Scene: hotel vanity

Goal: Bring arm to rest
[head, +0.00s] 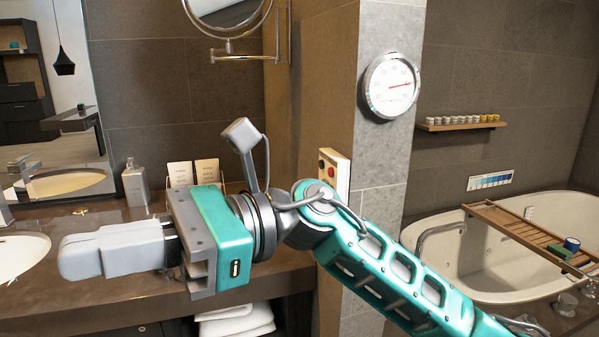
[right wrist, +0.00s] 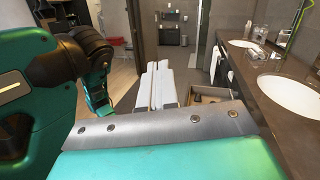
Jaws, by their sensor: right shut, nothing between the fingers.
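My right arm (head: 390,275) comes in from the lower right of the head view, teal and grey, and reaches left in front of the vanity counter (head: 75,295). My right gripper (head: 72,258) points left, with its grey fingers together and nothing between them. It appears in front of the counter, near the white basin at the left edge. In the right wrist view the pale fingers (right wrist: 160,86) lie side by side and point away from the camera. My left gripper shows in neither view.
A soap bottle (head: 136,186) and cards (head: 193,172) stand on the counter behind the gripper. A wall pillar (head: 385,170) with a round gauge (head: 391,86) and a button box (head: 334,174) rises behind the arm. A bathtub (head: 470,260) with a wooden tray (head: 520,232) is at right.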

